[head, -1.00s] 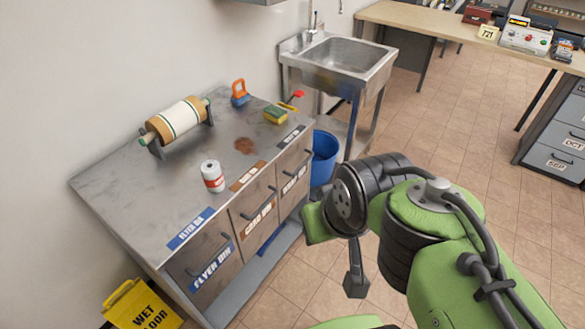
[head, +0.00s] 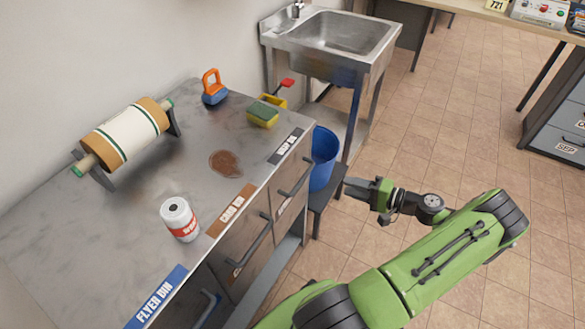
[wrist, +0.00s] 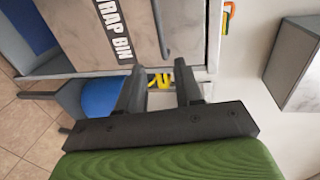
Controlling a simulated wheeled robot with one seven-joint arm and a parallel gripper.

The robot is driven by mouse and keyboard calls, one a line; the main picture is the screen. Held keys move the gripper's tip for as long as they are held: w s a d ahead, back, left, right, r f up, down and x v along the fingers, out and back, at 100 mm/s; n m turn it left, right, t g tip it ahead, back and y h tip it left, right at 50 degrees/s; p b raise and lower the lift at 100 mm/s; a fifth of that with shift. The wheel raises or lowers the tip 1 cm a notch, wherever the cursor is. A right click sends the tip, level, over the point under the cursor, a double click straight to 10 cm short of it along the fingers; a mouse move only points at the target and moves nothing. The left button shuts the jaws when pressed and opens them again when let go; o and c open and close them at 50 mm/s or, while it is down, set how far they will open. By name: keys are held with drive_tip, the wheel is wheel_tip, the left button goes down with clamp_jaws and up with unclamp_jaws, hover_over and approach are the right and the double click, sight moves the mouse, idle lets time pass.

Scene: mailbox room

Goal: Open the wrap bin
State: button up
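The wrap bin (head: 290,200) is the drawer at the sink end of the counter cabinet, with a dark label on the countertop edge above it. It looks closed. Its dark bar handle (head: 297,178) is on the front. In the wrist view its front (wrist: 115,25) shows turned, with the label "RAP BIN" readable and the handle (wrist: 160,30) beyond my fingertips. My gripper (head: 352,188) is to the right of the drawer, pointing at the cabinet and apart from the handle. In the wrist view its two fingers (wrist: 158,78) are spread with nothing between them.

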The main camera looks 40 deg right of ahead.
sight(306, 173)
drive_tip(key=b+x, duration=0.3)
drive_tip(key=x, duration=1.2)
drive_tip(key=shift+w+a+r, duration=0.1)
drive_tip(key=shift+a, duration=0.15)
clamp_jaws()
